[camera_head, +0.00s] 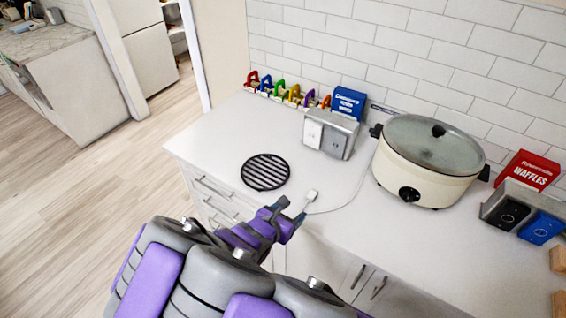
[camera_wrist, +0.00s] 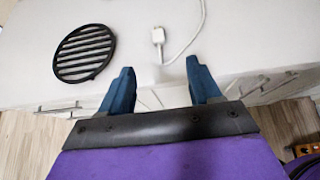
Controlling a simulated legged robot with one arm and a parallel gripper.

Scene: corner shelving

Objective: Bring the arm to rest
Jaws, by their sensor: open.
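My purple and grey arm reaches from the bottom of the head view toward the counter. My gripper (camera_head: 292,208) is at the counter's front edge, beside a white plug (camera_head: 311,196) on a cord. In the wrist view my gripper (camera_wrist: 160,88) shows two blue fingers spread apart with nothing between them. The plug (camera_wrist: 158,36) lies on the counter beyond the fingertips. Whether the fingers touch the counter cannot be told.
A black round trivet (camera_head: 265,172) lies left of the plug on the white counter (camera_head: 215,140). A cream slow cooker (camera_head: 425,165), a grey two-part box (camera_head: 330,134), a red waffles box (camera_head: 525,172) and several coloured clips (camera_head: 279,88) stand toward the wall. The wooden floor (camera_head: 95,190) at left is clear.

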